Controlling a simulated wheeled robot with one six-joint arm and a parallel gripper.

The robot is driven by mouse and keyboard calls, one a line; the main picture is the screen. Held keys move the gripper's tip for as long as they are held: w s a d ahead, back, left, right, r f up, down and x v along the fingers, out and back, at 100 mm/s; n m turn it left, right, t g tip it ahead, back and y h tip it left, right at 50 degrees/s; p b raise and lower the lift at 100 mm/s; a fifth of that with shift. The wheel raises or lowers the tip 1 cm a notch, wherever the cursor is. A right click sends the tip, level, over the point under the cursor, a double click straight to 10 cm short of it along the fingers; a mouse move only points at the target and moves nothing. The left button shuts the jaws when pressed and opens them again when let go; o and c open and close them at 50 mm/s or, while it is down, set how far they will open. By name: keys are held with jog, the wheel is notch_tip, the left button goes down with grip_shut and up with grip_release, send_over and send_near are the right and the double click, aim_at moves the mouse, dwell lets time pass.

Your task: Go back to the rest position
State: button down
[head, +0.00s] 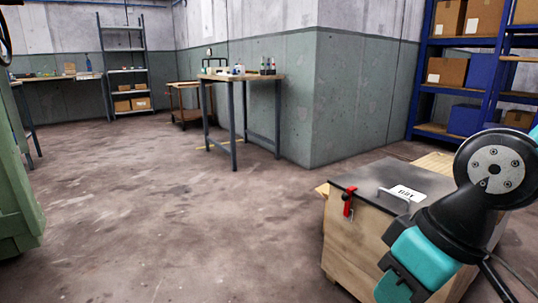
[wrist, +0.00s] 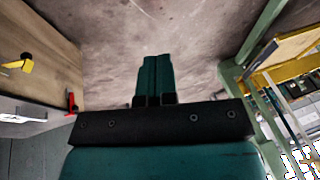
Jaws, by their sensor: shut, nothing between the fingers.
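My gripper (wrist: 154,78) shows in the wrist view with its two teal fingers pressed together and nothing between them. It points out over bare concrete floor. In the head view my arm comes in at the lower right, and its black and teal wrist part hangs in front of a wooden crate. The fingertips cannot be made out clearly there.
The wooden crate (head: 350,245) has a dark lid (head: 365,185) and a red latch (head: 348,203). A green cabinet (head: 18,190) stands at the left edge. A tall table (head: 240,77) and blue shelving (head: 425,90) stand farther back. The middle floor (head: 190,220) is clear.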

jog(key=s+g, duration=0.1)
jog(key=s, duration=0.4)
notch_tip(320, 180, up, 39)
jog(key=p, duration=3.8)
jog(key=shift+w+f, duration=0.2)
jog(key=shift+w, duration=0.15)
jog(key=shift+d, duration=0.1)
